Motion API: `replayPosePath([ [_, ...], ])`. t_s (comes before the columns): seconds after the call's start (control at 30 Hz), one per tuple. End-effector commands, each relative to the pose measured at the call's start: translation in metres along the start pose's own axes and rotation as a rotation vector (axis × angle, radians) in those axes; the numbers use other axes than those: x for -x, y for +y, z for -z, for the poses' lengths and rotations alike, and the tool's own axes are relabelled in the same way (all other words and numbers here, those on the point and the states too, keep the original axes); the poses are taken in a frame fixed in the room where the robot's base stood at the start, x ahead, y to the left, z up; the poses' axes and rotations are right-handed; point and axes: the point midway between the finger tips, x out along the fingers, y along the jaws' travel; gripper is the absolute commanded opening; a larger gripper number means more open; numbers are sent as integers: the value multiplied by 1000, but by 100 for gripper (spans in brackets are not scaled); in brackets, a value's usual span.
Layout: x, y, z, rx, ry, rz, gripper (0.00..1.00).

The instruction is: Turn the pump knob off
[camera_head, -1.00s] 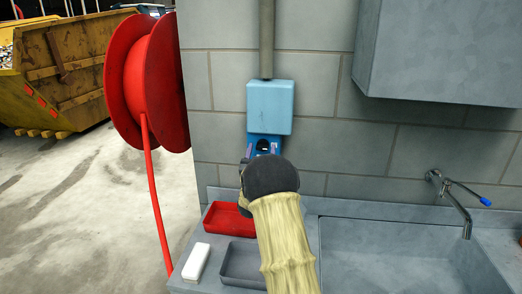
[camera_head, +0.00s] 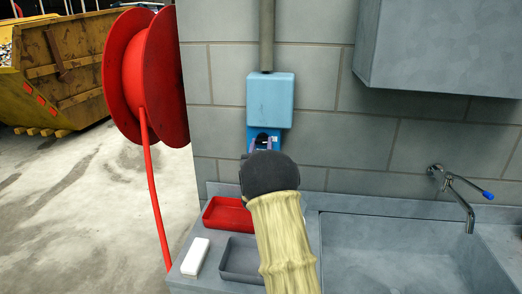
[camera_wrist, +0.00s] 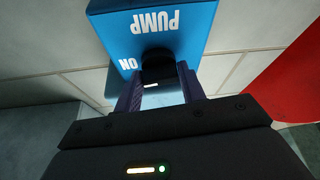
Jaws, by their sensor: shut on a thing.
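The pump box (camera_wrist: 160,22) is bright blue, with white "PUMP" and "ON" lettering upside down in the wrist view. Its black knob (camera_wrist: 157,66) sits between the two purple fingers of my gripper (camera_wrist: 160,86), which is shut on it. The wrist view does not clearly show the knob's pointer. In the head view the pump box (camera_head: 257,133) is on the wall, its lower part hidden behind my dark wrist.
A light blue box (camera_head: 270,100) is directly above the pump box, under a pipe (camera_head: 266,36). A red tray (camera_head: 222,216), grey tray (camera_head: 238,262) and white block (camera_head: 195,257) lie on the counter below. A sink with a tap (camera_head: 460,202) is at right, a red hose reel (camera_head: 150,75) at left.

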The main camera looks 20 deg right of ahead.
Motion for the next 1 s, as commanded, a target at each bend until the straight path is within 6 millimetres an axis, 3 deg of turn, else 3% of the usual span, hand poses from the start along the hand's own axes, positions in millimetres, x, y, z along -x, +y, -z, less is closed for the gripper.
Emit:
replayPosePath([
  [1.0,0,4,1,858,4,353,17],
])
